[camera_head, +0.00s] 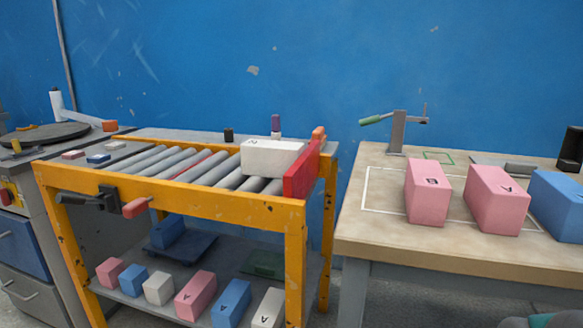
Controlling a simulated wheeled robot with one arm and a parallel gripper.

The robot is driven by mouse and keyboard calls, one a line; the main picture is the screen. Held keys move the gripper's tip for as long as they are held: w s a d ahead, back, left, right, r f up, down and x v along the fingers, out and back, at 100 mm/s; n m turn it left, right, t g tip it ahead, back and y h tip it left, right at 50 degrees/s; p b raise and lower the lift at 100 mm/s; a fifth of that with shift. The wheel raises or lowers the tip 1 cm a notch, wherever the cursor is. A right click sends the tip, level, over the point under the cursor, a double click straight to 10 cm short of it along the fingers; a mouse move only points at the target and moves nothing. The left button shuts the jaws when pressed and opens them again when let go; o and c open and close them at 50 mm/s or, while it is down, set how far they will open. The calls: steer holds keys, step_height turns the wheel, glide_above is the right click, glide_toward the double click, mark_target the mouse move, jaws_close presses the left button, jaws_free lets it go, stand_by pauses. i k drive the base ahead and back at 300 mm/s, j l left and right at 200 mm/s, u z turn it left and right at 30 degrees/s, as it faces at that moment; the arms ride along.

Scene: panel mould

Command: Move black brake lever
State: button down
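A black lever (78,200) sticks out to the left from a dark bracket (107,197) on the front rail of the yellow-framed roller conveyor (230,208). A short red handle (135,207) sits just right of that bracket. I cannot tell whether the two are joined. A white block (271,157) lies on the rollers at the right end, beside an upright red plate (301,172). My gripper is not in view.
A wooden table (386,238) at right holds two pink blocks (427,192) (497,199), a blue block (558,205) and a green-handled clamp (397,132). Several blocks sit on the conveyor's lower shelf (205,262). A grey cabinet (30,270) adjoins at left. A gap separates conveyor and table.

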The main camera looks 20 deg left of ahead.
mark_target(66, 199)
steer(key=u, duration=2)
